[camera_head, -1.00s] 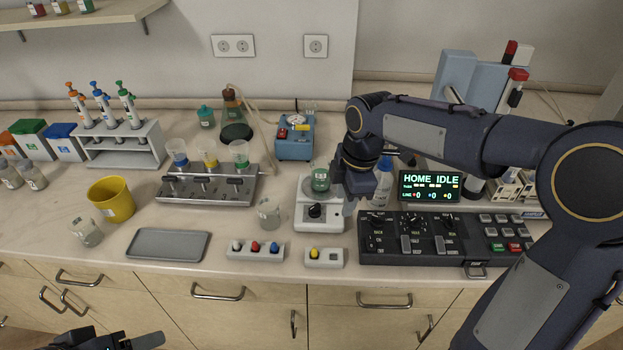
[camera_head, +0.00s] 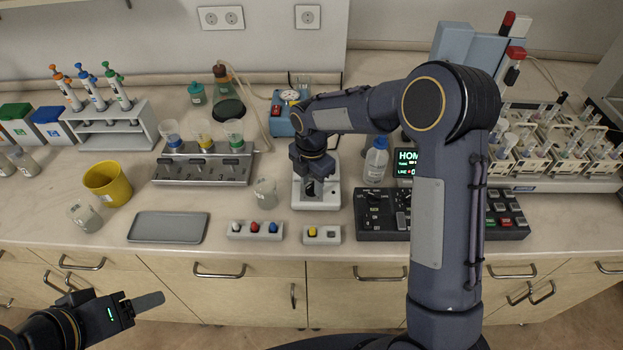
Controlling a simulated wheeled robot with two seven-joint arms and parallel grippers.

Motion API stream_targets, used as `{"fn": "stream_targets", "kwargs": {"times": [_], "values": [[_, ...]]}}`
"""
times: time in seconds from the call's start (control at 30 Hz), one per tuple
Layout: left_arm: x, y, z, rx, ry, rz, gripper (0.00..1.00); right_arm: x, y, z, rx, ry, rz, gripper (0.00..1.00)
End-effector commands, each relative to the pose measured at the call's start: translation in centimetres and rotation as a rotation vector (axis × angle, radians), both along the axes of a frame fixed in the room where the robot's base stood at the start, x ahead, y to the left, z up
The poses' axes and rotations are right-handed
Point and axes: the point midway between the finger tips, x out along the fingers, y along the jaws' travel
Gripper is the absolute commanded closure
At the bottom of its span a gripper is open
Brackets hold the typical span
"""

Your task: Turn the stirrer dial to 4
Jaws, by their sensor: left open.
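The white stirrer (camera_head: 302,200) stands on the bench in the middle. My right gripper (camera_head: 317,183) points down over its front, where the dial is, and covers most of the top. The dial is hidden or merges with the dark fingers, so its setting cannot be read. I cannot tell whether the fingers touch the dial or how far apart they are. The green beaker that stood on the stirrer is hidden behind my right gripper. My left gripper (camera_head: 140,305) is open and empty at the lower left, in front of the drawers, away from the stirrer.
A small box with a yellow button (camera_head: 322,234) sits in front of the stirrer. A black control panel (camera_head: 370,215) is further right, partly behind my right arm. A grey tray (camera_head: 168,227) lies left.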

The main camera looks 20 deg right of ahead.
Motion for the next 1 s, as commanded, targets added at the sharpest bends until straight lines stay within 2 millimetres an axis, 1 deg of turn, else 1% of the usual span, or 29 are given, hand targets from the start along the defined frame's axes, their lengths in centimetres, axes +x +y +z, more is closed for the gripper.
{"fn": "stream_targets", "kwargs": {"times": [0.27,0.5,0.53,0.77,1.0], "values": [[0.00,0.00,0.02,0.000,0.000,0.000,0.39,0.00,-0.01,-0.22,0.000,0.000,-0.001,0.65],[0.00,0.00,0.02,0.000,0.000,0.000,0.39,0.00,0.00,-0.19,0.000,0.000,-0.001,0.97],[0.00,0.00,0.02,0.000,0.000,0.000,0.39,0.00,0.00,-0.19,0.000,0.000,-0.001,1.00],[0.00,0.00,-0.02,0.000,0.000,0.000,0.39,0.01,0.00,-0.19,0.000,-0.001,-0.007,1.00],[0.01,0.00,-0.45,0.000,0.000,0.000,0.39,0.02,0.01,-0.26,0.000,-0.001,-0.079,1.00]]}}
